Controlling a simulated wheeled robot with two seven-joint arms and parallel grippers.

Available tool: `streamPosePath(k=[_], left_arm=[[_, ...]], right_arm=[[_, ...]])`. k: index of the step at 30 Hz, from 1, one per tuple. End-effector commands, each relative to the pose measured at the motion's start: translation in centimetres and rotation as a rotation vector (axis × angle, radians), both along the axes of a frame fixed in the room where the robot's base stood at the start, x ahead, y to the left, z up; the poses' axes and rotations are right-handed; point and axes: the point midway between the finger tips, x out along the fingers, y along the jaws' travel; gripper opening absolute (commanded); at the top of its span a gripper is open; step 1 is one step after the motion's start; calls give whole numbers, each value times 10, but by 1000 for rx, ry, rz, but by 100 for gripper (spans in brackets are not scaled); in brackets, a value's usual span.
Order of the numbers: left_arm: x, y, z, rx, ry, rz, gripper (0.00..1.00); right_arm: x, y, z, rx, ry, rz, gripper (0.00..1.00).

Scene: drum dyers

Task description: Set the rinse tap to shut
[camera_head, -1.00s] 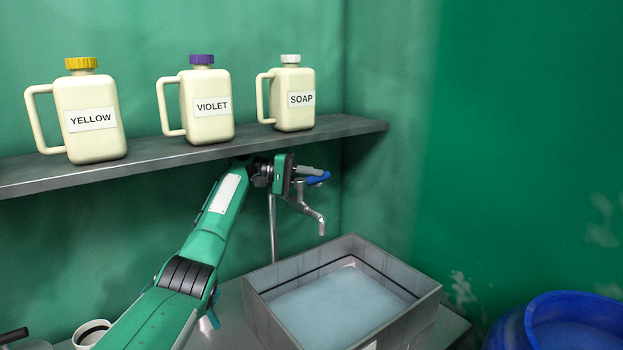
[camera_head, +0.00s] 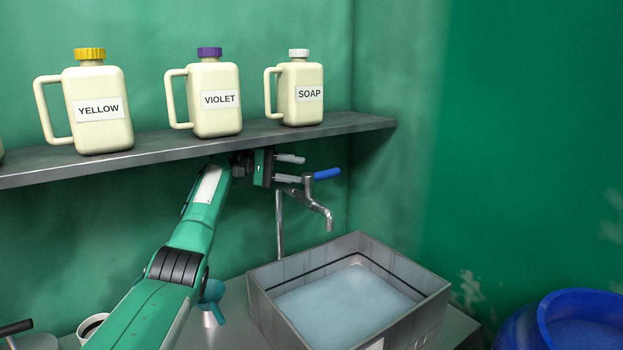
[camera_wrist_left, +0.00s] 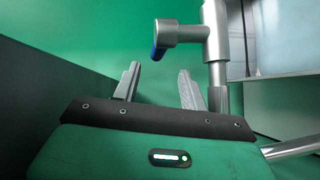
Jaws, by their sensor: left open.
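The rinse tap (camera_head: 308,190) is a metal tap on the back wall with a blue lever (camera_head: 327,173). In the head view the lever points right, and the spout hangs over the basin. My left gripper (camera_head: 298,169) is open and empty just left of the lever, under the shelf. In the left wrist view the open fingers (camera_wrist_left: 158,82) point toward the tap (camera_wrist_left: 185,33). The blue lever (camera_wrist_left: 157,53) shows there beyond the fingertips, mostly hidden behind the metal end, apart from the fingers. My right gripper is not in view.
A grey shelf (camera_head: 160,148) with several labelled jugs runs just above my left gripper. A grey basin (camera_head: 265,300) of pale liquid stands below the tap. A teal funnel (camera_head: 212,292) and a white mug (camera_head: 92,322) stand near my arm. A blue barrel (camera_head: 515,325) is at the right.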

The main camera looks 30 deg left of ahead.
Motion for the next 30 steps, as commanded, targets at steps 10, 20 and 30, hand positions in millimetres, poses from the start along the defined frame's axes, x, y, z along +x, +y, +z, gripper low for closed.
streamPosePath(k=[10, 20, 30], left_arm=[[-23, 41, 6, 0, 1, 0, 43], [-24, 43, 7, 0, 0, -1, 43], [-24, 43, 7, 0, 1, -1, 43]], right_arm=[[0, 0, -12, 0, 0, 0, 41], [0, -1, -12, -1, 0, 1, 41], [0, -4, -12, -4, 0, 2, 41]])
